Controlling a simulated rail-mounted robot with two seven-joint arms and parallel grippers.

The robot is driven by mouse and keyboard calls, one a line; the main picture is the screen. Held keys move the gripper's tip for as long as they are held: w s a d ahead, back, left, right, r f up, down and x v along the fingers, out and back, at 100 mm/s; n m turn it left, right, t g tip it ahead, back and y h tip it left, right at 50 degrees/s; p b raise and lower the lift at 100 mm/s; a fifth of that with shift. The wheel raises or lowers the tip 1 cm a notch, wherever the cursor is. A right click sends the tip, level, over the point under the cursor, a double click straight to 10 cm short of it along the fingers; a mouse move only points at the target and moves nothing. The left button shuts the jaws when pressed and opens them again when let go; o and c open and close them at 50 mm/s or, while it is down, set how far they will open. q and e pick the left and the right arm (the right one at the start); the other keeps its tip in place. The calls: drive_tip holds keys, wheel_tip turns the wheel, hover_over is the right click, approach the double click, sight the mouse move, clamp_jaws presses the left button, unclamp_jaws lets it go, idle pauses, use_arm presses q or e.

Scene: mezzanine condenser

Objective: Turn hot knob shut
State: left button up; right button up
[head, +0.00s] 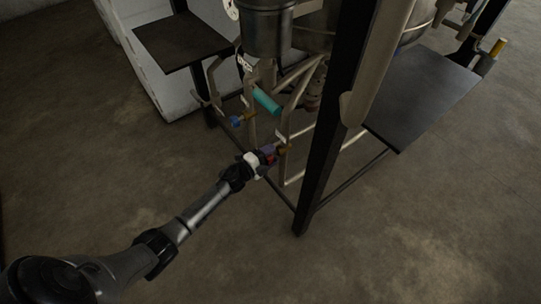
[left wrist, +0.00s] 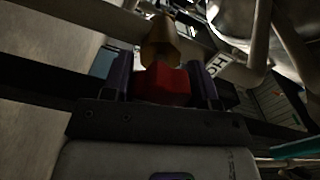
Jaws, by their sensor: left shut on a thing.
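The hot knob (left wrist: 165,86) is red and sits on a brass valve stem (left wrist: 160,42) in the left wrist view. A tag with the letters "HO" (left wrist: 219,65) hangs beside it. My left gripper (left wrist: 162,84) has a dark finger on each side of the red knob and is shut on it. In the head view the left gripper (head: 268,155) reaches the knob from the lower left, and only a little red (head: 271,159) shows between the fingers. My right gripper is not in view.
A blue knob (head: 235,121) on another valve and a teal cylinder (head: 266,101) are close by on the pipework. A black upright post (head: 335,120) stands just right of the gripper. Dark shelves (head: 425,92) flank the frame. The floor (head: 300,270) in front is clear.

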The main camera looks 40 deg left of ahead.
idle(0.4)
use_arm(q)
drive_tip(key=o, duration=0.9)
drive_tip(key=shift+s+a+r+p, duration=0.15)
drive_tip(key=shift+s+p, duration=0.2)
drive_tip(key=shift+s, duration=0.25)
drive_tip(key=shift+p+v, duration=2)
drive_tip(key=shift+v, duration=4.35)
